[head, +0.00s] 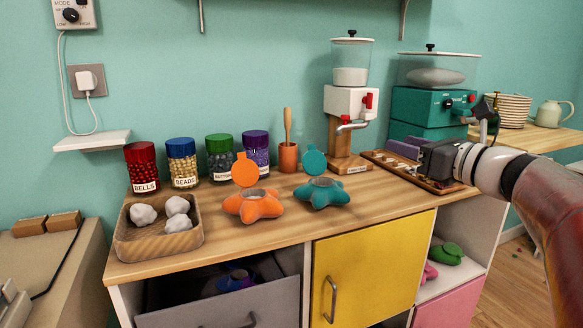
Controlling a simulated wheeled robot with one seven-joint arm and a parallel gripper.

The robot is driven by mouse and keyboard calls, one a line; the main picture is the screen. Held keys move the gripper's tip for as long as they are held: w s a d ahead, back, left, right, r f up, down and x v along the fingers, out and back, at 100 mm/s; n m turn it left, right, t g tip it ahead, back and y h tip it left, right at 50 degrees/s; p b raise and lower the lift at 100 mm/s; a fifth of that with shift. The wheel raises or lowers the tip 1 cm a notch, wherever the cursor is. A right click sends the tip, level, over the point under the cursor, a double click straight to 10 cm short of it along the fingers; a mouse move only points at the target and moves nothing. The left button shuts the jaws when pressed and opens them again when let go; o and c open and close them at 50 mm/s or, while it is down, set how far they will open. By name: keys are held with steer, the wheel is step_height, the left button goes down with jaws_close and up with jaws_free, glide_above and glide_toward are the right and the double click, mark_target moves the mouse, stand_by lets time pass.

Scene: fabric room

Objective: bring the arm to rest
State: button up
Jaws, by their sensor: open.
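My arm reaches in from the right edge. My gripper (432,158) is over the right part of the wooden counter (215,252), above or beside a wooden tray (392,164) with dark fittings. It is small and partly merged with the dark shapes behind it, so its fingers are hard to make out. It is open, and I see nothing held in it. An orange star-shaped container (254,207) and a teal one (321,193) stand on the counter to the left, each with a round lid raised. They are well apart from my gripper.
A wooden tray (127,240) holds white fluffy lumps. Four-sided clutter includes jars (142,168), a white dispenser (350,103) and a teal machine (425,109) near my gripper. A grey drawer (225,308) stands open; the yellow door (366,275) is shut. The counter's front middle is clear.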

steer(key=s+a+f+n+g+h, duration=0.2)
steer(key=s+a+f+n+g, duration=0.25)
steer(key=s+f+n, duration=0.35)
steer(key=s+a+f+n+g+h, duration=0.2)
steer(key=s+a+f+n+g, duration=0.1)
steer(key=s+a+f+n, duration=0.5)
steer(key=s+d+f+n+g+h, duration=0.2)
steer(key=s+d+f+n+h, duration=0.4)
steer(key=s+f+n, duration=0.4)
steer(key=f+n, duration=0.1)
steer(key=n, duration=0.2)
steer(key=shift+s, duration=0.25)
steer(key=shift+f, duration=0.1)
